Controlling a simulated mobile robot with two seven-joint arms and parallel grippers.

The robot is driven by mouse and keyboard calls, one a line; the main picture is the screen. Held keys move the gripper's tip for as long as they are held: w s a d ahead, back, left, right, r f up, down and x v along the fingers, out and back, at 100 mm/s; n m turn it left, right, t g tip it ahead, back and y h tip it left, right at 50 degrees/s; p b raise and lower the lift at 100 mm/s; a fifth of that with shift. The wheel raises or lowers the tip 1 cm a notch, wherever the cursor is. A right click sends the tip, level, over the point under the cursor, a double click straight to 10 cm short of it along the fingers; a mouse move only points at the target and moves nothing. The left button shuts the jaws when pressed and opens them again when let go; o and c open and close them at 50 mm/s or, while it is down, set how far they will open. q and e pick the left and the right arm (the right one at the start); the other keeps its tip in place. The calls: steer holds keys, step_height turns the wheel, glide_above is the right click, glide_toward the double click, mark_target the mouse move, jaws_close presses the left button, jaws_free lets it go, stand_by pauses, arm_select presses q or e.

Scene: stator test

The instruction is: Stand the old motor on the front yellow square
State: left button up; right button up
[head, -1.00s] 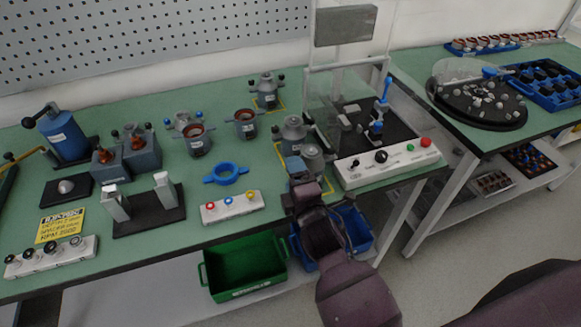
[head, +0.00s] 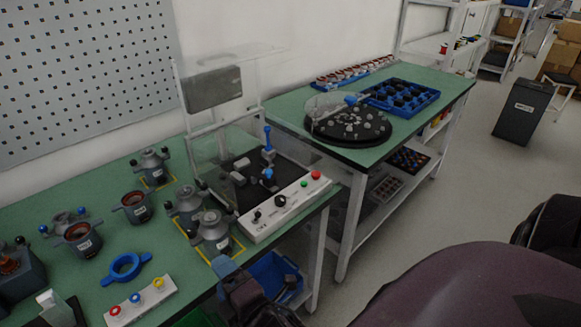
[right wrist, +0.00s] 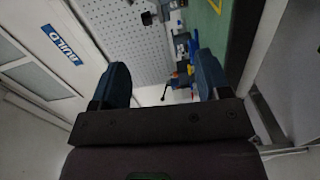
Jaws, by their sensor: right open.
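Two grey motors, one (head: 187,204) behind the other (head: 212,232), stand upright close together at the front yellow square (head: 238,246). Yellow lines show beside both; their bases hide much of the outline, so I cannot tell exactly how each sits in it. Which is the old motor is not clear. Another grey motor (head: 152,166) stands on the back yellow square. My right gripper (head: 226,272) is at the bench's front edge, just in front of the nearer motor. In the right wrist view its jaws (right wrist: 165,82) are apart and empty. My left gripper is not in view.
A test station (head: 288,206) with clear guard and buttons stands right of the motors. Left are open copper-wound housings (head: 84,240), a blue ring (head: 125,267) and a button strip (head: 140,301). A blue bin (head: 272,275) sits below. A second bench (head: 398,137) holds a round tray.

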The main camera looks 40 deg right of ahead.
steer(key=s+d+f+m+g, duration=0.6)
steer(key=s+d+f+m, duration=0.5)
steer(key=s+f+m, duration=0.2)
step_height(320, 180, down, 2)
steer(key=m, duration=0.3)
steer(key=shift+s+d+f+g+h, duration=0.15)
steer(key=shift+f+g+h, duration=0.15)
steer(key=shift+g, duration=0.1)
